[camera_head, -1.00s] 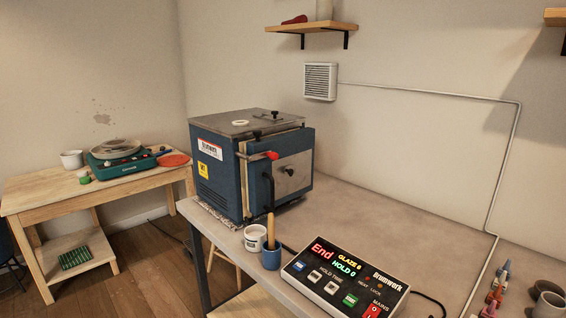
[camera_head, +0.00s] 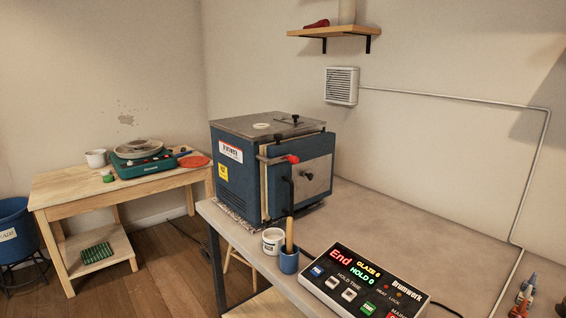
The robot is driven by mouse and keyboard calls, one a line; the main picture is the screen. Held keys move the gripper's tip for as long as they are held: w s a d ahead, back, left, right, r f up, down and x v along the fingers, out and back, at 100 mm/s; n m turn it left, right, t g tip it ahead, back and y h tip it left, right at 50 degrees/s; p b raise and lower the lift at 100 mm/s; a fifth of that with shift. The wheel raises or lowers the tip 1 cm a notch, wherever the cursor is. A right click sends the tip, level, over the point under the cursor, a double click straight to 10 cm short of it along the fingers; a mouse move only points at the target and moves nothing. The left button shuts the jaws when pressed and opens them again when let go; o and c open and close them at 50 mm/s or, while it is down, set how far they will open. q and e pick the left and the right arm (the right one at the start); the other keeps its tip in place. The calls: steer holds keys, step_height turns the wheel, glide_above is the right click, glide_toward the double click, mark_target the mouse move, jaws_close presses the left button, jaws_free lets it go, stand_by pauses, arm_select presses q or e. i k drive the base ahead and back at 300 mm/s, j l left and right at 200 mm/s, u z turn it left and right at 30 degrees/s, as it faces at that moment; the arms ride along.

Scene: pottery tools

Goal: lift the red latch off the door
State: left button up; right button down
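The blue kiln (camera_head: 240,192) stands on the grey worktop, with its door (camera_head: 305,180) on the front right side. The red-tipped latch (camera_head: 291,158) lies across the upper left edge of the door, and its metal bar runs left from the red knob. A dark handle stands upright below it. The door looks closed. Neither of my grippers is in the view.
A white jar (camera_head: 272,241) and a blue cup (camera_head: 289,261) with a wooden-handled tool stand in front of the kiln. The control box (camera_head: 365,283) reads "End". The worktop (camera_head: 420,225) right of the kiln is clear. A wooden table (camera_head: 60,195) stands at left.

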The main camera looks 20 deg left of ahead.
mark_target(295, 160)
steer(key=j+z, duration=0.45)
steer(key=j, duration=0.3)
steer(key=j+z, duration=0.45)
steer(key=j, duration=0.3)
